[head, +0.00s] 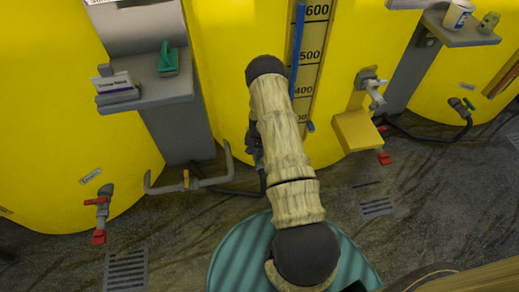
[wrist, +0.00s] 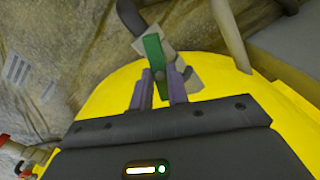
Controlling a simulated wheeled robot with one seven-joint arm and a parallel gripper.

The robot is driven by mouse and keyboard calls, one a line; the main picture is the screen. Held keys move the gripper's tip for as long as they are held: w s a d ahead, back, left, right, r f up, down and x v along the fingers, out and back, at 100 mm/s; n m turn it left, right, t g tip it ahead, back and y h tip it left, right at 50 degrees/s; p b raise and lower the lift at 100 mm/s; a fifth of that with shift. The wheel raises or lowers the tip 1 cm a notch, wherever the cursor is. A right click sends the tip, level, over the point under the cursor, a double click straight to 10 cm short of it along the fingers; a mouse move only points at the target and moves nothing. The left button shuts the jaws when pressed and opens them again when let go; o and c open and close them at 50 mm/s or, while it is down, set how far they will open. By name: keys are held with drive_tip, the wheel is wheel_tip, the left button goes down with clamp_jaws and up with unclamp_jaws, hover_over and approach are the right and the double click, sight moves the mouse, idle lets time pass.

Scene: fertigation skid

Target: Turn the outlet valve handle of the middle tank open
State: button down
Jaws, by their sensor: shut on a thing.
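The yellow middle tank (head: 235,50) stands behind my arm in the head view, with a numbered level scale (head: 309,55) on its front. In the wrist view its outlet valve has a green handle (wrist: 154,50) on a grey body (wrist: 188,78). My gripper (wrist: 158,84) is shut on the green handle, one finger on each side of it. The handle's outer end sticks out beyond the fingertips. In the head view my arm hides most of this valve and my gripper.
A left tank has a red-handled valve (head: 97,202). A grey bent pipe (head: 190,184) runs low, left of my arm. A yellow block (head: 356,131) and a grey tap (head: 371,86) are to its right. Grey shelves (head: 150,93) stand between tanks. Floor grates (head: 126,270) lie in front.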

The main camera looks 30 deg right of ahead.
sight(259, 154)
drive_tip(key=n+p, duration=0.1)
drive_tip(key=n, duration=0.4)
drive_tip(key=shift+p, duration=0.3)
drive_tip(key=c, duration=1.4)
unclamp_jaws()
drive_tip(key=shift+o, duration=0.2)
drive_tip(key=shift+r, duration=0.1)
wheel_tip(259, 154, up, 17)
drive_tip(key=p, duration=0.5)
drive_tip(key=shift+r, duration=0.15)
